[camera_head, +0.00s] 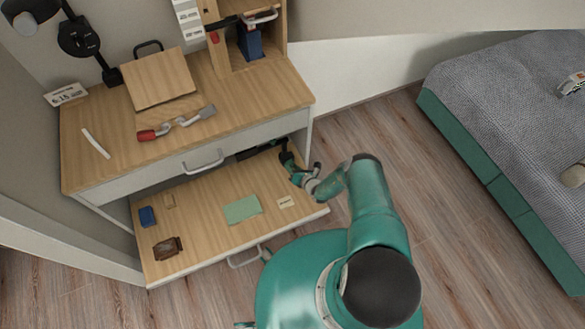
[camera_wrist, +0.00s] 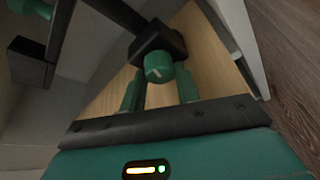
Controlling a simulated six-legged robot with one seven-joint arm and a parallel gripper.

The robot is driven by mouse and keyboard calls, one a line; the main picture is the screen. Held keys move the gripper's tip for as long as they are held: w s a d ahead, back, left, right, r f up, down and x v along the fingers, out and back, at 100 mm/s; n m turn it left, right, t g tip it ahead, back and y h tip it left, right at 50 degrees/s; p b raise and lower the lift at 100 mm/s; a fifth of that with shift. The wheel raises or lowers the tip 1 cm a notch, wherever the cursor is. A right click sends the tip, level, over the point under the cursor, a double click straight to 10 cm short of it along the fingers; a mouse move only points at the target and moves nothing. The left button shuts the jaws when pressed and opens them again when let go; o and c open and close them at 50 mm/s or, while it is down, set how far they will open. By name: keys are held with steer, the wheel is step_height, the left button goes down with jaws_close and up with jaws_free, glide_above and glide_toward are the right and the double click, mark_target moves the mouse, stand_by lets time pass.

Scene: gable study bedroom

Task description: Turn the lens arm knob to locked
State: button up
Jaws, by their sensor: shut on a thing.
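A green knob (camera_wrist: 159,72) with a white pointer line sits on a black block (camera_wrist: 155,42) in the wrist view. A black bar runs from the block to the upper left. The two green fingers of my gripper (camera_wrist: 159,88) stand on either side of the knob and are shut on it. In the head view my gripper (camera_head: 287,161) is at the back right of the pulled-out drawer (camera_head: 190,220), beside a dark arm-like thing (camera_head: 262,149) partly under the desk top. The knob is too small to tell there. No locked mark is readable.
The drawer holds a green cloth-like sheet (camera_head: 242,209), a blue object (camera_head: 148,216), a brown object (camera_head: 168,248) and a small card (camera_head: 286,202). More green parts (camera_wrist: 30,8) show at the wrist view's upper left.

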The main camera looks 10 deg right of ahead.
stand_by(0.3)
steer(key=o, duration=1)
steer(key=shift+c, duration=0.2)
